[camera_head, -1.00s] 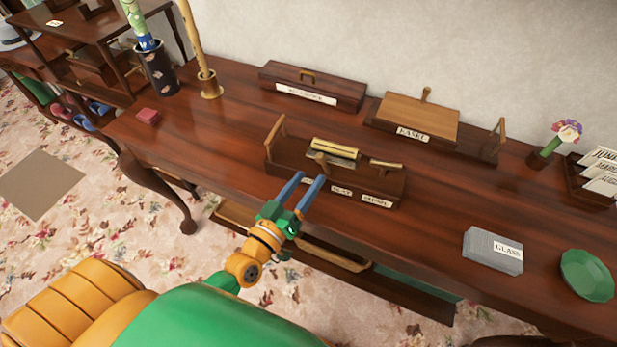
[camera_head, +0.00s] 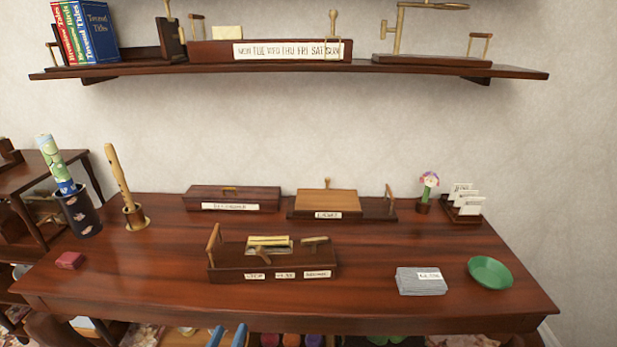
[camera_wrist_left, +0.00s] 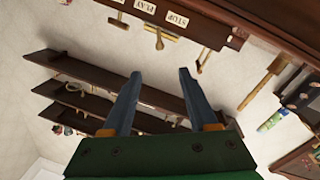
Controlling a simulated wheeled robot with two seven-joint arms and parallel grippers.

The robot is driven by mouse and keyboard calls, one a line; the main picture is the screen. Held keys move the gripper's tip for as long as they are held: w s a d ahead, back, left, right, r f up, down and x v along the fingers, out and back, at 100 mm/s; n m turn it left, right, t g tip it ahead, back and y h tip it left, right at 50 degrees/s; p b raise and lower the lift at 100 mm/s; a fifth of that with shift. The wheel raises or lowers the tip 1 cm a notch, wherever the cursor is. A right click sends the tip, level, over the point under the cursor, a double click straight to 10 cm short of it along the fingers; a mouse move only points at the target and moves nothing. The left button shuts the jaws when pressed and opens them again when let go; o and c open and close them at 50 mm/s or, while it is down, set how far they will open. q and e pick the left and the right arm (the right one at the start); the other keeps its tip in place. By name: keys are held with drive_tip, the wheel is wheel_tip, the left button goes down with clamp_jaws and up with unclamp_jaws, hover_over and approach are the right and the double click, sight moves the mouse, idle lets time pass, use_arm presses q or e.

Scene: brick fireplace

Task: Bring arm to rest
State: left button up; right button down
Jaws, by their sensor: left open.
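My left gripper (camera_head: 228,337) shows only as two blue fingertips at the bottom edge of the head view, in front of the table's front edge. Its fingers are apart with nothing between them. In the left wrist view the blue fingers of the left gripper (camera_wrist_left: 160,78) are spread and empty, with the green gripper body below. The rest of the left arm is out of the head view. My right arm and gripper are not in view.
The wooden table (camera_head: 150,285) holds a labelled box with brass levers (camera_head: 225,272), a grey block (camera_head: 421,282), a green plate (camera_head: 490,272) and a red block (camera_head: 69,261). A wall shelf (camera_head: 290,69) hangs above. The table's middle front is clear.

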use_arm(q)
drive_tip(key=s+a+f+m+g, duration=0.1)
drive_tip(key=s+f+g, duration=0.25)
drive_tip(key=f, duration=0.45)
drive_tip(key=s+f+m+g+y, duration=0.15)
drive_tip(key=s+f, duration=0.25)
drive_tip(key=f, duration=0.4)
drive_tip(key=s+a+f+m+g, duration=0.1)
drive_tip(key=s+f+g, duration=0.25)
drive_tip(key=f, duration=0.45)
drive_tip(key=s+f+m+g, duration=0.1)
drive_tip(key=s+f+g, duration=0.3)
drive_tip(key=s, duration=0.6)
drive_tip(key=s+a+f+m+g+y, duration=0.1)
drive_tip(key=s+f+g, duration=0.3)
drive_tip(key=s+f, duration=0.3)
drive_tip(key=s, duration=0.4)
drive_tip(key=shift+a+f, duration=0.15)
drive_tip(key=shift+f, duration=0.15)
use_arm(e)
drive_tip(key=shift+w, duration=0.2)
